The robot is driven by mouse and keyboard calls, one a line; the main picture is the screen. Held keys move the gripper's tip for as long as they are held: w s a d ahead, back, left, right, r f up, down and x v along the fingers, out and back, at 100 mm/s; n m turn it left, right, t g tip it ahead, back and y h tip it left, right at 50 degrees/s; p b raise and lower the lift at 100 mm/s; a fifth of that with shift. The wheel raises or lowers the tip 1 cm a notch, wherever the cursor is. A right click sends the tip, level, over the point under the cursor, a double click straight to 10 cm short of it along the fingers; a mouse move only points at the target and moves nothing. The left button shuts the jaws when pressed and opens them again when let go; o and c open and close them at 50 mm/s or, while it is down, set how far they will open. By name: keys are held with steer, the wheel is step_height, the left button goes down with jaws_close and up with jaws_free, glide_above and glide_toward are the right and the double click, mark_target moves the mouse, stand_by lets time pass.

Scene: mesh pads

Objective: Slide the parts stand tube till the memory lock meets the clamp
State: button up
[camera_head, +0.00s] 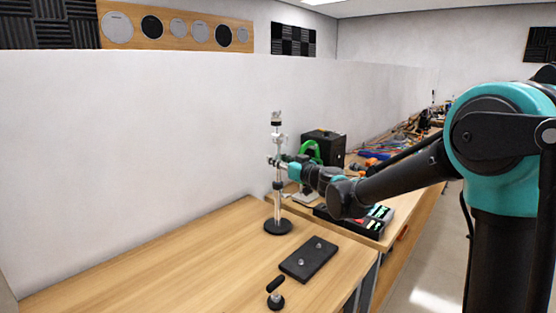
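The parts stand has an upright silver tube (277,205) on a round black base (278,227), standing on the wooden table. A dark collar (278,185) sits low on the tube, and a small silver fitting with a side knob (281,138) sits higher up. I cannot tell surely which is the memory lock and which the clamp. My gripper (275,161) reaches in from the right at mid-height of the tube, between these two parts. Its fingers are at the tube, but they are too small to show whether they are closed on it.
A black box (325,146), a green object (308,152) and tools crowd the bench behind. The table's left side is clear.

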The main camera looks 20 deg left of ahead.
stand_by(0.3)
steer(key=v, duration=1.2)
steer(key=s+d+f+m+g+h, duration=0.2)
steer(key=s+d+f+h, duration=0.3)
steer(key=d+f, duration=0.5)
steer(key=s+d+f+m+g+h, duration=0.2)
steer(key=s+d+f+m+h, duration=0.3)
steer(key=s+d+f, duration=0.4)
steer(key=s+d+f+m+g+h, duration=0.1)
steer(key=s+d+f+m+h, duration=0.3)
steer(key=d, duration=1.6)
steer(key=shift+s+f+g+h, duration=0.15)
steer(key=shift+s+f, duration=0.35)
steer(key=shift+f, duration=0.7)
steer(key=shift+s+f+g+h, duration=0.15)
steer(key=shift+s+f, duration=0.4)
steer(key=shift+f, duration=0.65)
steer(key=shift+s+f+g+h, duration=0.15)
steer(key=shift+s+f, duration=0.35)
steer(key=shift+f, duration=0.75)
